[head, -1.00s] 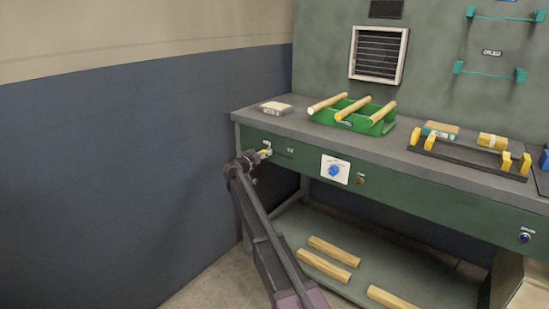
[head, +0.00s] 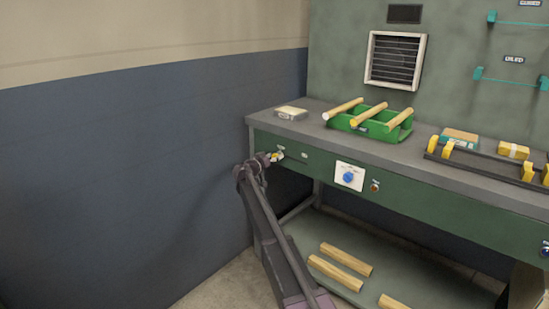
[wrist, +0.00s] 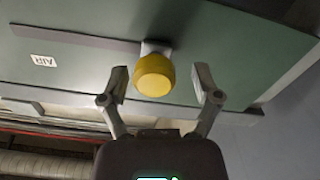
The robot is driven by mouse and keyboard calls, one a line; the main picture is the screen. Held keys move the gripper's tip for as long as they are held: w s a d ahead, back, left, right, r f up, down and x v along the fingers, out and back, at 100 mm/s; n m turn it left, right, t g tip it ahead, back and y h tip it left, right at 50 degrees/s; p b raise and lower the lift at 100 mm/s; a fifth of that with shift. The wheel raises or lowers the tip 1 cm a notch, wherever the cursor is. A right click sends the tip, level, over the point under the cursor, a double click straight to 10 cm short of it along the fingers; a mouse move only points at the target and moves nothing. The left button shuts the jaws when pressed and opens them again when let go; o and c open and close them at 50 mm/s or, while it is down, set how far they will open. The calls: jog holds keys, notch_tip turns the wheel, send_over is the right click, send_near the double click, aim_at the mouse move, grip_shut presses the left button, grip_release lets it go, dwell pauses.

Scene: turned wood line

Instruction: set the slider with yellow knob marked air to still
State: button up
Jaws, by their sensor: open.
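The yellow knob (wrist: 154,76) of the slider sits at the right end of a dark slot strip (wrist: 80,35) in the wrist view. An upside-down AIR label (wrist: 43,61) is on the green panel beside the strip. My gripper (wrist: 163,84) is open, with one finger on each side of the knob and a gap to both. In the head view the knob (head: 275,155) is small, at the left end of the bench's front panel, with my gripper (head: 266,159) right at it. No still mark can be read.
A blue dial on a white plate (head: 349,176) and a small red-brown button (head: 375,187) are further right on the front panel. A green rack (head: 366,129) with wooden rods stands on the bench. The blue-grey wall (head: 130,180) is close on the left.

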jog(key=shift+s, duration=0.1)
jog(key=v, duration=1.1)
jog(key=shift+s+a, duration=0.25)
jog(key=shift+a, duration=0.05)
jog(key=s+d+f+n+g+y, duration=0.1)
jog(key=s+d+f+g+y, duration=0.1)
jog(key=s+d+f+g, duration=0.55)
jog(key=s+d+f+g+y, duration=0.15)
jog(key=s+d+f, duration=0.35)
jog(key=s+d, duration=0.65)
jog(key=s+a+f+n+g+y, duration=0.1)
jog(key=s+f+n+g+y, duration=0.3)
jog(key=s, duration=0.9)
jog(key=s+f+n+y, duration=0.1)
jog(key=s+y, duration=0.4)
jog(key=s, duration=0.8)
notch_tip(320, 180, up, 33)
jog(key=p, duration=3.4)
jog(key=shift+w+a, duration=0.15)
jog(key=shift+w, duration=0.05)
